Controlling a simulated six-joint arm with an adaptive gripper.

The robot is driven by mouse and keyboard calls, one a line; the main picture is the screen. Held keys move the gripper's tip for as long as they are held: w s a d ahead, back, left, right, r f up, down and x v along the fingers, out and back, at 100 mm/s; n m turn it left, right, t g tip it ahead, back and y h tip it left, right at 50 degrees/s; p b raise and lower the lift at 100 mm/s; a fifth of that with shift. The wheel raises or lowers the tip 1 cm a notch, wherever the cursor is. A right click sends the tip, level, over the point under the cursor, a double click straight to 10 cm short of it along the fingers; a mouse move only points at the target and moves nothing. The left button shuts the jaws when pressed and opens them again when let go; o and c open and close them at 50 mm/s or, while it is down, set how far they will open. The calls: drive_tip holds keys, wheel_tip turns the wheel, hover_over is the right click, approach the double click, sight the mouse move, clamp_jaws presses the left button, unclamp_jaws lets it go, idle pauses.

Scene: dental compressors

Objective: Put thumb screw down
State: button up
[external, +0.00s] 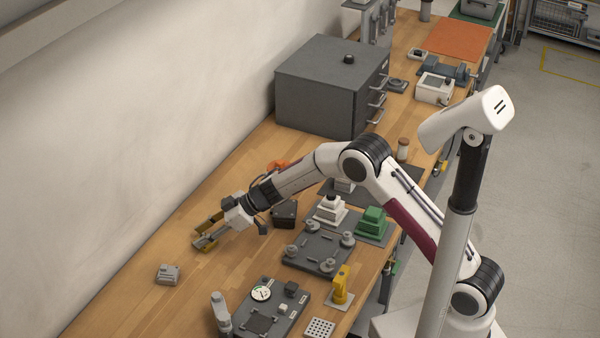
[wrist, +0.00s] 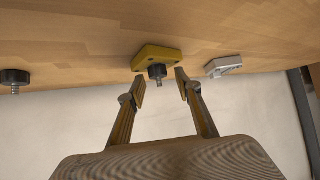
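My gripper (external: 203,232) is low over the left part of the bench, its fingers spread. In the wrist view my gripper (wrist: 161,90) shows a clear gap between its two fingertips. A thumb screw (wrist: 157,71) with a black knob and a grey threaded shaft shows in that gap, apart from both fingertips. It stands at a yellow plate (wrist: 168,54); I cannot tell whether it touches the plate. A second black-knobbed thumb screw (wrist: 14,77) stands on the wood at the left of the wrist view. I cannot make out either screw in the external view.
A grey bracket (wrist: 222,66) lies beside the yellow plate. A grey part (external: 168,273) sits left of my gripper. A dark plate with posts (external: 318,250) and a fixture board (external: 270,310) stand to the right and front. A grey drawer cabinet (external: 320,90) stands behind. Bare wood surrounds the grey part.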

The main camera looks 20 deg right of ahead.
drive_tip(key=shift+r, duration=0.1)
drive_tip(key=shift+d+r, duration=0.1)
drive_tip(key=shift+r, duration=0.05)
drive_tip(key=shift+v, duration=0.9)
drive_tip(key=v, duration=1)
